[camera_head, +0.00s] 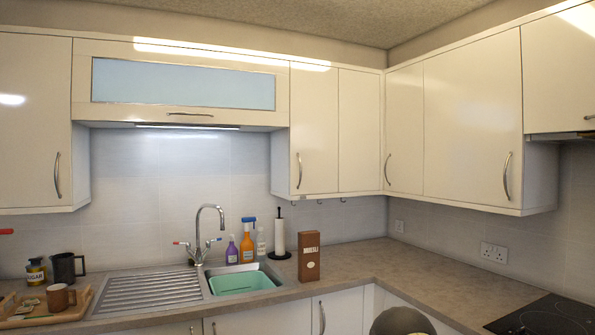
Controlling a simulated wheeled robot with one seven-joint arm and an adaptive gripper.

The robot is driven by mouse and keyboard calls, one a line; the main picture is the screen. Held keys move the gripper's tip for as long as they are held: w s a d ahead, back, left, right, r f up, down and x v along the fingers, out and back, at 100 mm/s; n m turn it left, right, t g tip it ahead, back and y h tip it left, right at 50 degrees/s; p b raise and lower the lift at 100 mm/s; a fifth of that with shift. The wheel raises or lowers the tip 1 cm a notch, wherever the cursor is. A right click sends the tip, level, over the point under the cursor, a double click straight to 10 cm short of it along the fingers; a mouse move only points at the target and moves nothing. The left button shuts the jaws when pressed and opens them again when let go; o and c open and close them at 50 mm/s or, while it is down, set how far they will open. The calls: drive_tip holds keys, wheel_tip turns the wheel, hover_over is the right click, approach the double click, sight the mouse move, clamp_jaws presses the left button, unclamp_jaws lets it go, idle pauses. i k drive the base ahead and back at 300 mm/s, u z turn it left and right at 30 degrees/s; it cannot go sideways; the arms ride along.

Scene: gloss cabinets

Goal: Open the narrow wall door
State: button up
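Several gloss cream wall doors show, all shut. On the right wall, a narrow door (405,125) stands by the corner, with a curved metal handle (387,169) low on its left edge. On the back wall, another narrow door (314,120) has its handle (299,171) low on its left side. Beside it is a narrow panel (358,130) with no clear handle. I cannot tell which of these the task names. My gripper is not in view. A dark rounded shape (392,321) at the bottom edge may be part of my arm.
A worktop (370,265) runs below the wall cabinets. On it are a sink with a green basin (240,283), bottles, a paper roll (279,237), a brown box (309,257) and a black hob (548,318). The space before the wall doors looks clear.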

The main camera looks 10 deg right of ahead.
sight(314, 128)
drive_tip(key=i, duration=0.5)
drive_tip(key=z, duration=0.75)
drive_tip(key=i, duration=1.95)
drive_tip(key=u, duration=1.3)
